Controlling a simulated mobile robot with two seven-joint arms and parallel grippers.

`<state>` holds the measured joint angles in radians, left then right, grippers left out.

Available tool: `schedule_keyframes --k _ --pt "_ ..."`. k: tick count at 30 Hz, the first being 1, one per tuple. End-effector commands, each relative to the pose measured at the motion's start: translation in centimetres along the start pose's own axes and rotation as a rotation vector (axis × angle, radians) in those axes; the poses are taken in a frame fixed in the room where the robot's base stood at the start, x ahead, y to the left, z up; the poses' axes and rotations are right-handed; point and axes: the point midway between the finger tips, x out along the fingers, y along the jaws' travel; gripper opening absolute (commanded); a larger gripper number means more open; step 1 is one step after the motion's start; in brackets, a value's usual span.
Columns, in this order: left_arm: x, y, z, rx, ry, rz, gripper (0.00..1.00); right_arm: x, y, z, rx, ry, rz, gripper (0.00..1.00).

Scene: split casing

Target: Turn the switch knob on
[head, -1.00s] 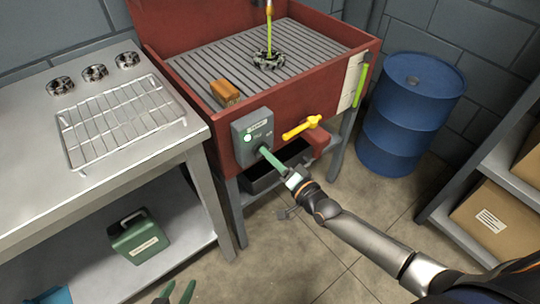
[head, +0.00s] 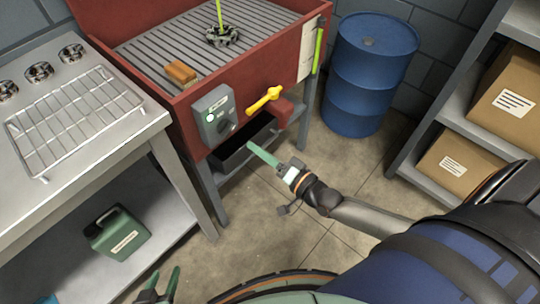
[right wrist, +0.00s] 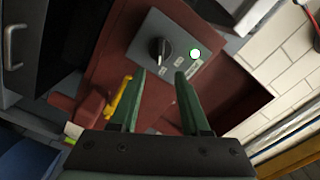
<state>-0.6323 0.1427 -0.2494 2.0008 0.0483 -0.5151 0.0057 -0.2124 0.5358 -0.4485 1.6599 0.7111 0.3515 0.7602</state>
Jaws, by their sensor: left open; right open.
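The grey switch box (head: 213,114) is on the front of the red basin. Its dark round knob (head: 224,127) sits at the lower right of the box face. In the right wrist view the knob (right wrist: 158,49) shows clear of the fingers, beside a bright greenish-white lamp (right wrist: 195,53). My right gripper (head: 250,149) is open and empty, below and to the right of the box, apart from it. In the right wrist view its two green fingers (right wrist: 160,76) point toward the box with a gap between them. My left gripper (head: 163,284) is open and empty at the bottom edge.
A yellow lever valve (head: 265,98) sits right of the box. The red basin (head: 150,93) holds an orange block (head: 181,73). A black bin (head: 240,145) is underneath. A steel bench with a wire rack (head: 75,110) stands left, a blue barrel (head: 372,75) right. Floor in front is open.

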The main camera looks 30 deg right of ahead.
Motion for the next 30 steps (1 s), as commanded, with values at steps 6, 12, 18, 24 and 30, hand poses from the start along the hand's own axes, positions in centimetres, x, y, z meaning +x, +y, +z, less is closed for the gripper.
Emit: schedule_keyframes --k 6,12,18,24,30 --pt "0.0 -0.2 0.3 0.000 -0.008 -0.004 0.50 -3.0 0.0 0.0 0.000 -0.001 0.002 0.46" --pt "0.0 -0.2 0.3 0.000 -0.009 -0.005 0.50 -3.7 0.0 0.0 -0.001 0.000 -0.001 0.46" --pt "0.0 -0.2 0.3 0.000 -0.008 -0.005 0.50 -3.7 0.0 0.0 -0.001 0.000 -0.001 0.46" --pt "-0.1 -0.2 0.1 -0.001 -0.004 -0.005 0.50 -3.7 0.0 0.0 0.000 0.000 -0.001 0.46" --pt "-1.0 -0.1 -1.0 -0.002 0.000 -0.006 0.50 -4.0 -1.0 0.9 -0.054 -0.031 0.028 0.46"
